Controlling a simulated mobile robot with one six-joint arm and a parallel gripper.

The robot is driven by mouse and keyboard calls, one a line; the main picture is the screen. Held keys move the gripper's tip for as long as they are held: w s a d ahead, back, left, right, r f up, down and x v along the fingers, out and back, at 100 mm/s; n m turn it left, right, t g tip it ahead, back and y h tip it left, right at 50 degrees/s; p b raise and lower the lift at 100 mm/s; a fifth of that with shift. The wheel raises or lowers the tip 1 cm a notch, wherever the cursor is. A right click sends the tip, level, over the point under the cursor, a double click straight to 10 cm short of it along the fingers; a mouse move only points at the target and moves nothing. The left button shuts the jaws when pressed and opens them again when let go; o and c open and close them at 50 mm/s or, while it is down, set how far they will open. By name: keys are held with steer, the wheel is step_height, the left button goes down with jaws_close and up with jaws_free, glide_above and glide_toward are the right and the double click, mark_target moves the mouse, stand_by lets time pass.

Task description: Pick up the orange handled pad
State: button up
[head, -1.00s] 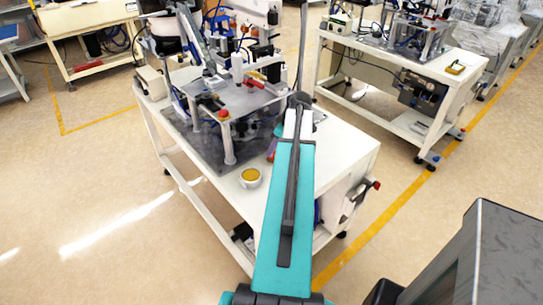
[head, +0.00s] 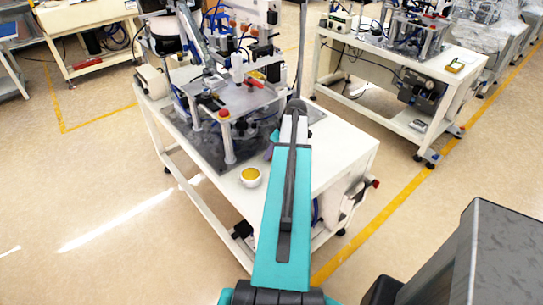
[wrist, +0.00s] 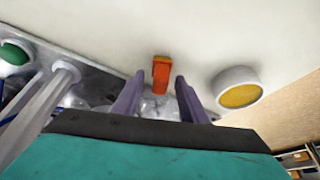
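The orange handled pad (wrist: 161,73) shows in the wrist view as a small upright-looking orange piece at the border of the white bench top and the grey plate. My gripper (wrist: 160,80) is open, with one purple finger on each side of the pad in the picture. A gap shows between the pad and each finger, and nothing is held. I cannot tell how far the fingertips are from the pad in depth. In the head view my arm covers this spot and I cannot make out the pad.
A white round cup with a yellow inside (head: 251,177) stands on the white bench (head: 345,160); in the wrist view the cup (wrist: 238,90) is right of the gripper. A metal fixture on posts (head: 236,100) stands to the left. Bare bench top lies beyond the pad.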

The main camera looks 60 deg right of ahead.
jaws_close()
steer(key=shift+r, duration=0.15)
steer(key=shift+r+b, duration=1.3)
steer(key=shift+r, duration=3.6)
steer(key=shift+s, duration=0.1)
